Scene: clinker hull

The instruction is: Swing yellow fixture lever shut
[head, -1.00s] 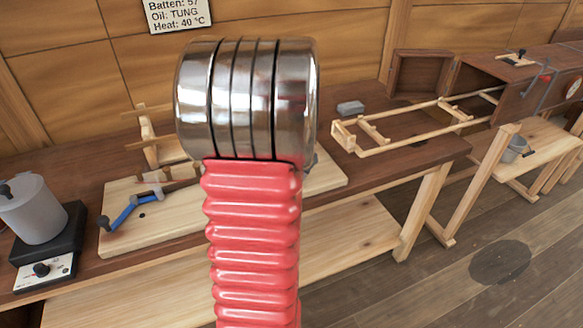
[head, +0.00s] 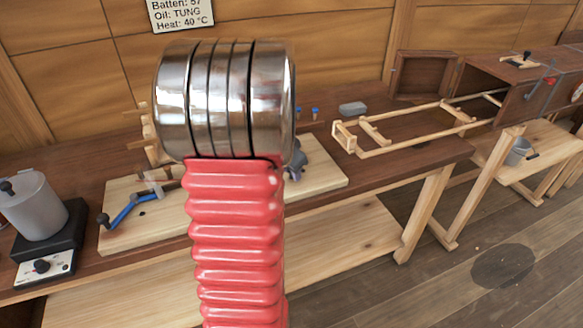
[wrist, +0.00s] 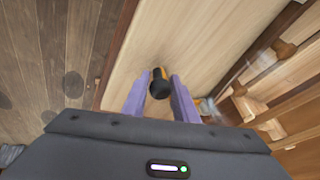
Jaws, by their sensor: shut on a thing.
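The pale wooden fixture board (wrist: 180,35) lies beneath. A blue lever (head: 124,213) with a dark knob is at the board's left end.
A grey pot (head: 38,208) stands on a black heater at the bench's left. Wooden frame parts (head: 150,135) stand behind the board. A grey block (head: 352,108) and a ladder-like wooden frame (head: 400,128) lie to the right. A dark grey part (head: 298,160) shows beside my arm.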

